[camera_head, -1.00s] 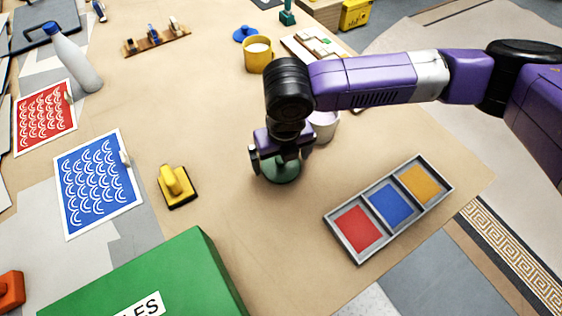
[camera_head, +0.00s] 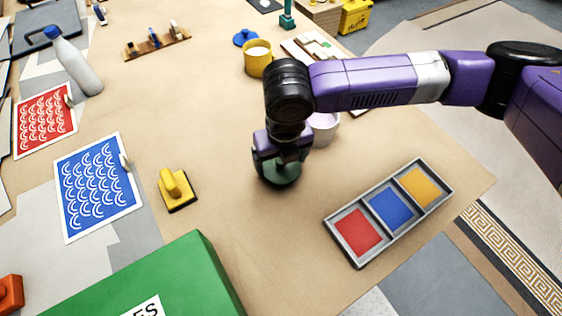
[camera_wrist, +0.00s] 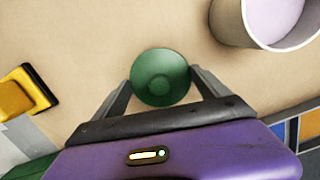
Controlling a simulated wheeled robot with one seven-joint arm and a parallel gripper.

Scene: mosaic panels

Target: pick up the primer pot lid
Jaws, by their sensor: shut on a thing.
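The primer pot lid, a round green disc with a raised knob (camera_wrist: 161,78), is between the two fingers of my gripper (camera_wrist: 163,84) in the wrist view. A finger touches it on each side, so my gripper is shut on it. In the head view the lid (camera_head: 284,178) is at or just above the table, partly hidden by my gripper (camera_head: 278,165). I cannot tell whether it is clear of the tabletop. A white pot with pale lilac contents (camera_head: 324,127) stands open just behind, partly hidden by my arm; it also shows in the wrist view (camera_wrist: 232,24).
A grey tray with red, blue and yellow sections (camera_head: 361,260) lies to the right. A yellow float (camera_head: 177,188) and a green box (camera_head: 190,270) are to the left. A yellow pot (camera_head: 257,64) and a blue lid (camera_head: 245,37) stand behind. Table between lid and float is clear.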

